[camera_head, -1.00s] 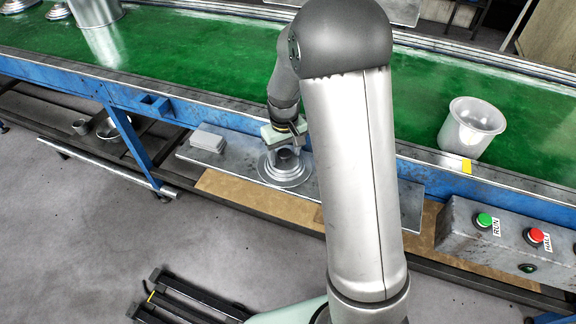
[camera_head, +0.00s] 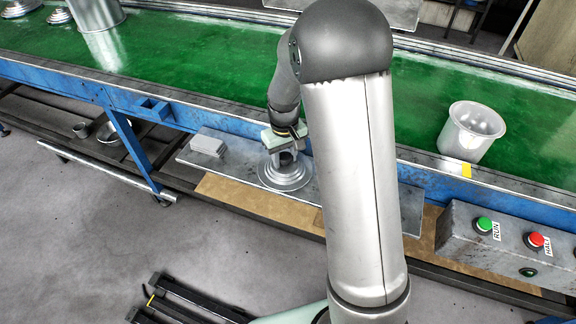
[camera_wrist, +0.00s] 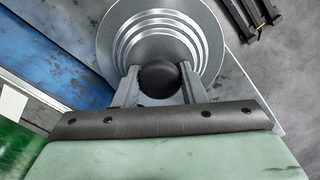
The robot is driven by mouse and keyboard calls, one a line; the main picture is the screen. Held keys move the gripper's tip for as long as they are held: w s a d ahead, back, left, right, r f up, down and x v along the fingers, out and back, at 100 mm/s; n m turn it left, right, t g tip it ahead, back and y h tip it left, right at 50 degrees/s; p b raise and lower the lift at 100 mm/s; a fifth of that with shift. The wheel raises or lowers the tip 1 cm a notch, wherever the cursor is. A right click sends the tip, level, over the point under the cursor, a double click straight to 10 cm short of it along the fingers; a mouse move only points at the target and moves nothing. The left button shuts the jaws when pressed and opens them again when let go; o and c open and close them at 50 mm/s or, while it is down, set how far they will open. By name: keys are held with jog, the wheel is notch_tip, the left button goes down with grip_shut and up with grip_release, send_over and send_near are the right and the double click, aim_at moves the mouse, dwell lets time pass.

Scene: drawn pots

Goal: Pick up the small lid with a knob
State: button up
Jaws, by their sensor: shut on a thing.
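The small lid (camera_head: 284,180) is a round, grey metal disc with stepped rings and a dark knob. In the head view it is at the grey metal shelf in front of the conveyor. In the wrist view the lid (camera_wrist: 205,30) fills the upper middle, with its black knob (camera_wrist: 159,77) between the fingers. My gripper (camera_head: 285,158) is above the lid, pointing down. In the wrist view my gripper (camera_wrist: 158,88) is shut on the knob, one finger on each side. Whether the lid touches the shelf cannot be told.
A stack of pale grey plates (camera_head: 207,142) lies left on the shelf (camera_head: 238,160). A metal pot (camera_head: 471,131) stands on the green conveyor (camera_head: 190,70) at right. A control box (camera_head: 500,245) with RUN and HALT buttons is at lower right.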

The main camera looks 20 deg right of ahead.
aim_at(285, 156)
jog(key=shift+r+p, duration=0.8)
jog(key=shift+r, duration=0.9)
